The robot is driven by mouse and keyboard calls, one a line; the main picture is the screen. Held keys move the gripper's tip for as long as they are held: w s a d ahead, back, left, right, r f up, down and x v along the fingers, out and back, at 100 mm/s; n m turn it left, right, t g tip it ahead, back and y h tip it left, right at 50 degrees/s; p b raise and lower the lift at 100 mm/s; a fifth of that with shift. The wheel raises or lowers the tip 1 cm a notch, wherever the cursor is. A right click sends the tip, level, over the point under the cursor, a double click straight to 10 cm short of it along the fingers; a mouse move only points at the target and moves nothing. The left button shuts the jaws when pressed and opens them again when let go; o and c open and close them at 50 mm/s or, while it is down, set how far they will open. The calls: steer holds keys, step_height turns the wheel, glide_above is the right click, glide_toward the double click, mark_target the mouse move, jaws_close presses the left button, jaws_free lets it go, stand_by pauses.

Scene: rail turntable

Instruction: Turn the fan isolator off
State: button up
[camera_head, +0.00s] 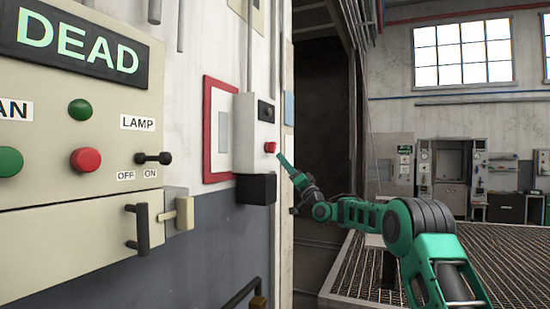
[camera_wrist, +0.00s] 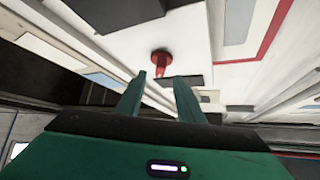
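A cream control panel (camera_head: 70,235) fills the left of the head view. Its label ending in "AN" (camera_head: 15,110) is cut off at the left edge, and no fan isolator handle shows there. My gripper (camera_head: 283,161) is to the right of the panel, close to a pale wall box with a red button (camera_head: 270,147). In the wrist view my gripper (camera_wrist: 160,77) has its two green fingers apart, with nothing held. The red button (camera_wrist: 161,57) shows just beyond the fingertips, roughly between them; whether they touch it I cannot tell.
The panel carries a "DEAD" sign (camera_head: 80,45), green and red buttons, a black lamp switch (camera_head: 153,158) above OFF and ON labels, and a black drawer handle (camera_head: 140,228). A red frame (camera_head: 207,130) is on the wall. A grated platform (camera_head: 500,260) lies at right.

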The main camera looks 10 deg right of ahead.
mark_target(271, 148)
steer(key=x, duration=0.7)
stand_by(0.3)
steer(key=shift+d, duration=0.1)
jaws_close()
